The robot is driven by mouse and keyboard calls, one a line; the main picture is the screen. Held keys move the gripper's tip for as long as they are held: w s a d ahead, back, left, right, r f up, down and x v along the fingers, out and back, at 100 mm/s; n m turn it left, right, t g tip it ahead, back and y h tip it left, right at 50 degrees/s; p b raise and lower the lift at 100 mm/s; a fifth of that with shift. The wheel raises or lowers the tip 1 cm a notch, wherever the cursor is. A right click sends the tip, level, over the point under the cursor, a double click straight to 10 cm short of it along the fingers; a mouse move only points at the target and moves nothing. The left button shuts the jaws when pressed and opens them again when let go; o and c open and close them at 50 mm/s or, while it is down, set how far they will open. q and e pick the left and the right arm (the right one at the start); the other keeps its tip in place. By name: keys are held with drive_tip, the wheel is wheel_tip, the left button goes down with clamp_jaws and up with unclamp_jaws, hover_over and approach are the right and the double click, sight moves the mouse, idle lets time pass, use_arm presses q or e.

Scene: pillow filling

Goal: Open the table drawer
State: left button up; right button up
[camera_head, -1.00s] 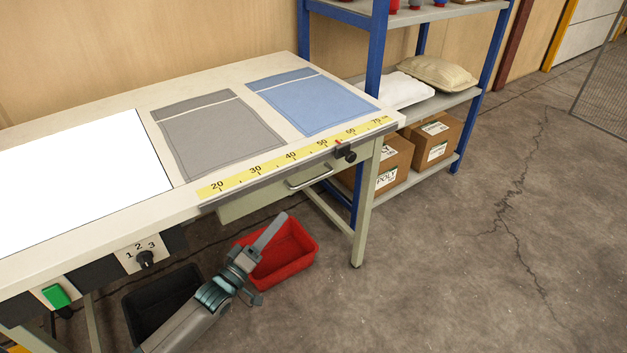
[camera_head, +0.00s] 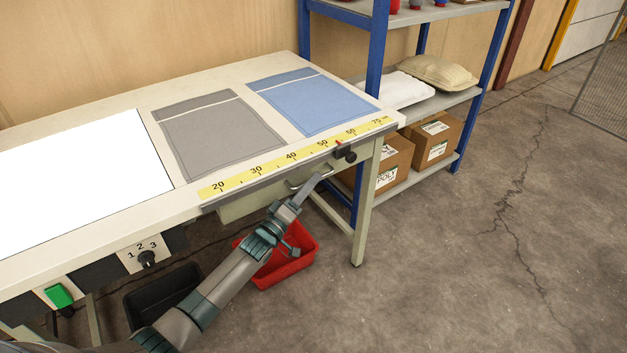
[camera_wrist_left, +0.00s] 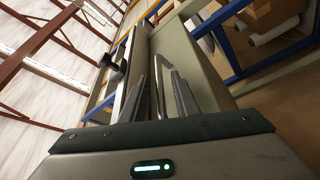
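The table drawer (camera_head: 240,206) is closed under the right part of the workbench. Its metal bar handle (camera_head: 294,184) is partly covered by my left gripper (camera_head: 314,186). In the left wrist view the drawer front (camera_wrist_left: 190,62) runs up the picture, and the handle (camera_wrist_left: 159,88) shows between the two fingers of my left gripper (camera_wrist_left: 164,85). The fingers are apart, one on each side of the bar. I cannot tell whether they touch it. My right gripper is not in view.
The workbench (camera_head: 70,118) carries a grey cover (camera_head: 215,135), a blue cover (camera_head: 315,103) and a yellow ruler (camera_head: 270,165). A red bin (camera_head: 285,270) and a black bin (camera_head: 150,300) sit below. A blue shelf rack (camera_head: 378,60) stands right. The floor in front is clear.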

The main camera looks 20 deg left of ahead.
use_arm(q)
drive_tip(key=shift+x, duration=0.9)
clamp_jaws()
drive_tip(key=shift+s+d, duration=0.1)
